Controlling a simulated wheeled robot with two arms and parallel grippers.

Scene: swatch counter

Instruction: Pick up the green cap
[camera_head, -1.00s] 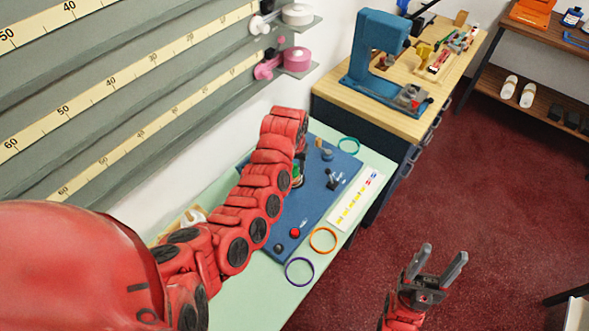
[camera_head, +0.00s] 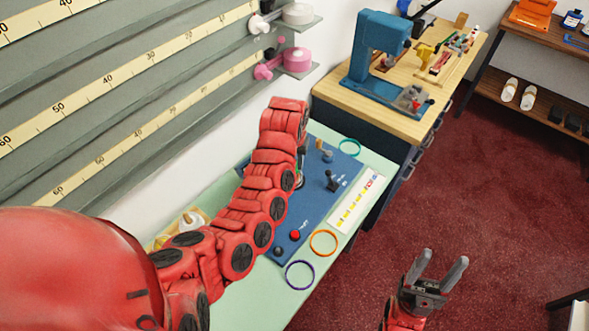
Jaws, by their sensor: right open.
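A small green bit (camera_head: 300,172) shows at the right edge of my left arm, over the blue mat (camera_head: 313,205). It may be the green cap, but most of it is hidden by the arm. My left arm reaches across the mat. Of my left gripper (camera_head: 302,150) only a dark sliver shows beside the arm, so its jaws cannot be made out. My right gripper (camera_head: 444,258) has its two grey fingers apart and empty. It is over the red floor, right of the counter and well away from the mat.
The pale green counter (camera_head: 236,300) carries a teal ring (camera_head: 349,147), an orange ring (camera_head: 323,243), a purple ring (camera_head: 299,275), a black lever (camera_head: 333,182), a red knob (camera_head: 295,235) and a white colour strip (camera_head: 357,203). A wooden bench (camera_head: 390,122) with a blue press (camera_head: 379,50) stands behind.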

